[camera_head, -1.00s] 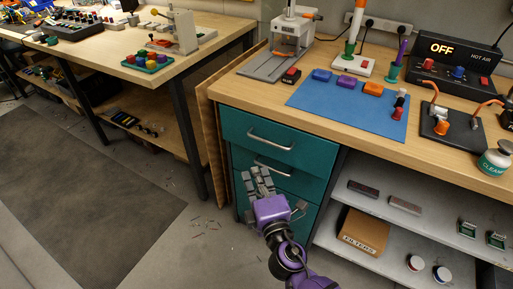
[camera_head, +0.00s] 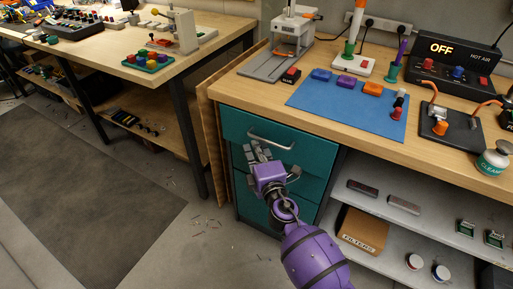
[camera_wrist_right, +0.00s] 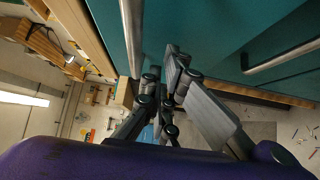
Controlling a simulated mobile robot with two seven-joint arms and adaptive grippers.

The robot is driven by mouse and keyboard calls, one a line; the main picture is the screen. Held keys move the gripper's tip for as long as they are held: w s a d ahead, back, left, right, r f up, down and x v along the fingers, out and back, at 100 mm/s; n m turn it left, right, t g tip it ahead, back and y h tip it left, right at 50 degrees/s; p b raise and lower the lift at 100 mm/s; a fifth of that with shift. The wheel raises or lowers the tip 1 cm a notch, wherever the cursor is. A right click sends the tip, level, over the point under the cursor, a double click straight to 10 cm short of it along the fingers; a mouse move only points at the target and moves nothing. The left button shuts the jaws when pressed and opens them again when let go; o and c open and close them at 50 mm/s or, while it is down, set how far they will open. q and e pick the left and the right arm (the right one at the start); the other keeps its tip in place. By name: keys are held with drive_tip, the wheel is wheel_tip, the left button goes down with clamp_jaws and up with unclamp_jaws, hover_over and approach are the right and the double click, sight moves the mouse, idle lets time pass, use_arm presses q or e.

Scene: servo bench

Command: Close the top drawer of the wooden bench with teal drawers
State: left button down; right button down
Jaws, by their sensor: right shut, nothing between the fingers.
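The wooden bench (camera_head: 260,90) has a stack of teal drawers at its left end. The top drawer (camera_head: 312,158) appears to stand out a little past the drawer fronts below; its inside is not visible. Its metal bar handle (camera_head: 270,142) also shows in the right wrist view (camera_wrist_right: 131,38). My right gripper (camera_head: 256,153) is shut and empty, just below and in front of this handle. In the right wrist view, its fingers (camera_wrist_right: 172,72) are beside the teal front; contact cannot be told. My left gripper is not in view.
The second drawer's handle (camera_wrist_right: 285,56) is close to my right gripper. A blue mat (camera_head: 340,118) with coloured parts lies on the bench top. Open shelves with a filters box (camera_head: 362,231) are to the right.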

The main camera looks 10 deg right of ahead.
drive_tip(key=w+d, duration=0.1)
drive_tip(key=w, duration=0.1)
drive_tip(key=w+d+b, duration=0.1)
drive_tip(key=d, duration=0.1)
drive_tip(key=shift+w, duration=0.35)
drive_tip(key=shift+w+d, duration=0.1)
drive_tip(key=shift+r, duration=0.2)
